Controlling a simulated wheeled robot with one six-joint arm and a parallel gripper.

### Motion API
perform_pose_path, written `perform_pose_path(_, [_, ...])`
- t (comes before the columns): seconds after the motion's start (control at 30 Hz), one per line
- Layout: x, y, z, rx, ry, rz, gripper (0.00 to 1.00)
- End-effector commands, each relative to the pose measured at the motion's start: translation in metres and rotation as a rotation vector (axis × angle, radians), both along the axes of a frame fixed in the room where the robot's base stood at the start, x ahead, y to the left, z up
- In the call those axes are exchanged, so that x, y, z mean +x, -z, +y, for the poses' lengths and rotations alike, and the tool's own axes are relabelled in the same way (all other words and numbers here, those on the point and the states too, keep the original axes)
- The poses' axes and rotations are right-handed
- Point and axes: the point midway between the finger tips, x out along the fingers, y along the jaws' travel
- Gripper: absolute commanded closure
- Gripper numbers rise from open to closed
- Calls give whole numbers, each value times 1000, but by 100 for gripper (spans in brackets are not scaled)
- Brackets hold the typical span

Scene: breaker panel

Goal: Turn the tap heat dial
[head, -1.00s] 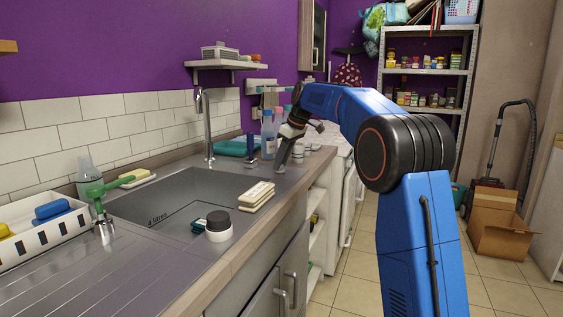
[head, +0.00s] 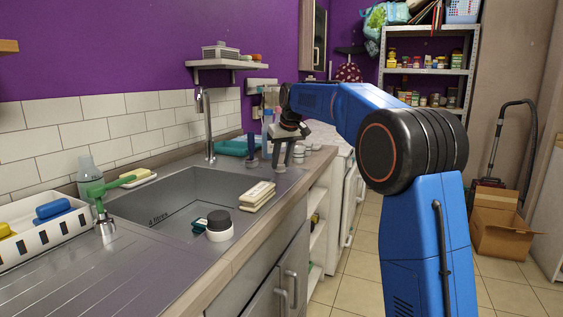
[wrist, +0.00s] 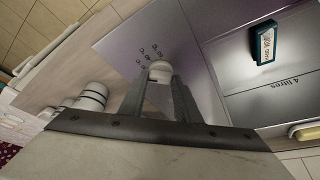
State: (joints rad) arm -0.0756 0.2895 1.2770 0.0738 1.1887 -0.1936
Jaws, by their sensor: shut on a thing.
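The heat dial, a small white knob (wrist: 160,70), stands on the metal sink surface with dark printed marks fanned around one side. It shows in the wrist view, between my fingertips. My gripper (wrist: 159,80) is shut on the knob, with one finger on each side of it. In the head view my gripper (head: 277,164) points down at the far right corner of the sink unit. I cannot make out the dial there. The tap (head: 208,125) rises at the back of the sink.
White stacked pots (wrist: 92,97) stand close beside my gripper. A teal block (wrist: 264,46) lies in the sink basin. Bottles (head: 268,125) stand behind my gripper. Stacked sponges (head: 258,194) and a black-topped white pot (head: 219,228) sit along the front edge.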

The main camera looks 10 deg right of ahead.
Motion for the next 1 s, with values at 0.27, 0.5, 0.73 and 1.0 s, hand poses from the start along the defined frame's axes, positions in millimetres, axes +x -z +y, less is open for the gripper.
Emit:
perform_pose_path(0.27, [0,0,0,0,12,0,93])
perform_pose_path(0.5, [0,0,0,-1,11,0,56])
perform_pose_path(0.73, [0,0,0,0,11,0,52])
perform_pose_path(1.0, [-5,-13,-1,0,11,-1,52])
